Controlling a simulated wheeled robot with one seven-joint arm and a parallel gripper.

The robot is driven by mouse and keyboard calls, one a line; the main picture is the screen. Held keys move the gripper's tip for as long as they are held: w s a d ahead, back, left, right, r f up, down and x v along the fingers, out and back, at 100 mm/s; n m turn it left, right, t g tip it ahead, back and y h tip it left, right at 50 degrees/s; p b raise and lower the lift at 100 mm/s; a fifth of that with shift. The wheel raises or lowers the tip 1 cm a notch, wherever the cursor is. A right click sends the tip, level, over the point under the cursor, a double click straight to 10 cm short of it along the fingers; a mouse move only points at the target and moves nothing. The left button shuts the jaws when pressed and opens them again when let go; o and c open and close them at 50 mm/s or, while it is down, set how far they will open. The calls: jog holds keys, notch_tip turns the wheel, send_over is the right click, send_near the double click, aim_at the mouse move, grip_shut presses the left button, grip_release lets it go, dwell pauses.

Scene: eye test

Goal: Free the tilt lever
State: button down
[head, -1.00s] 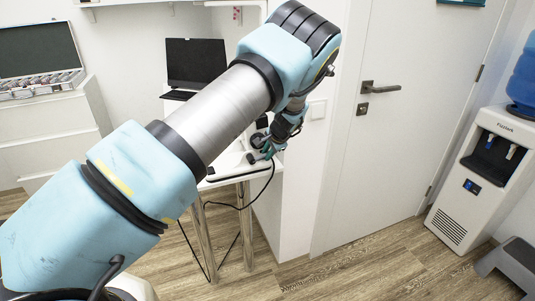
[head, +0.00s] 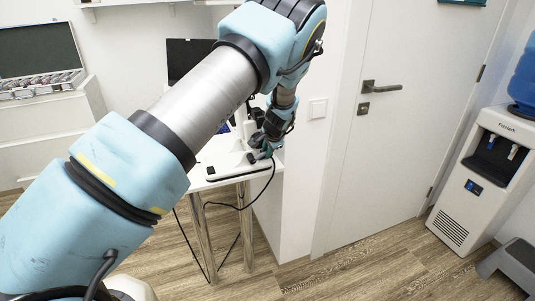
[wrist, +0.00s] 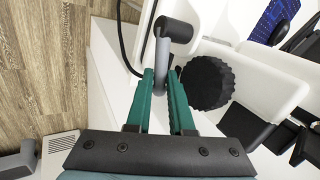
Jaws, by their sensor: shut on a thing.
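The tilt lever (wrist: 162,52) is a grey bar with a black cylindrical end, in the upper middle of the wrist view. My gripper (wrist: 161,74) has two green fingers, one on each side of the grey bar, and is shut on it. A black ribbed knob (wrist: 207,82) sits just right of the fingers, on the white eye-test device. In the head view, my gripper (head: 261,150) is at the right side of the device's white base (head: 225,160). The lever is too small to make out there.
The device stands on a small white table (head: 197,181) with metal legs. A black cable (head: 244,207) hangs from its right edge. A white door (head: 400,130) and a water dispenser (head: 478,180) are to the right. The floor (head: 340,270) before the door is clear.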

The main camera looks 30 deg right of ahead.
jog(key=c, duration=1.1)
grip_release()
jog(key=b+v, duration=0.3)
jog(key=v, duration=0.8)
jog(key=shift+f, duration=0.1)
